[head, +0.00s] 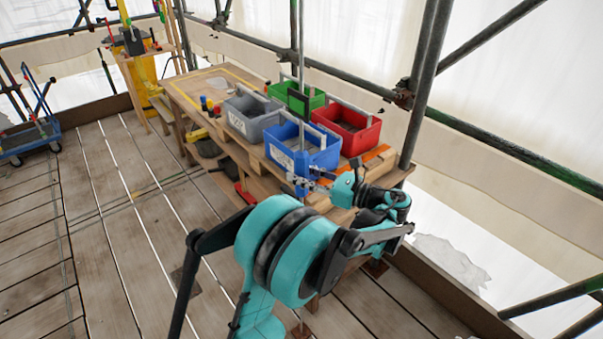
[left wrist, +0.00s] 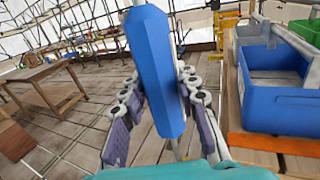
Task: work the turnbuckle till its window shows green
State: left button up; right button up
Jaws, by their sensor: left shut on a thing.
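A blue faceted body on a thin upright rod, which I take for the turnbuckle (left wrist: 160,75), fills the middle of the left wrist view. It shows small in the head view (head: 301,164), in front of the blue tote. The rod runs on above and below it. My left gripper (head: 312,182) is shut on this body, one jointed finger with a purple pad on each side, as the left wrist view (left wrist: 162,118) shows. No window and no green or other indicator colour can be made out on the faces in sight. My right gripper is not in view.
A wooden workbench (head: 215,88) carries a grey tote (head: 250,128), a green tote (head: 297,97), a red tote (head: 350,140) and a blue tote (head: 322,158) close behind my gripper. Scaffold poles (head: 425,75) stand at right. A blue cart (head: 30,140) is at far left. The plank floor at left is clear.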

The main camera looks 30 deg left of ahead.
aim_at(302, 142)
pick_arm(q)
jog(key=shift+n+g, duration=1)
jog(key=shift+g, duration=0.9)
jog(key=o, duration=1.2)
notch_tip(302, 142, up, 10)
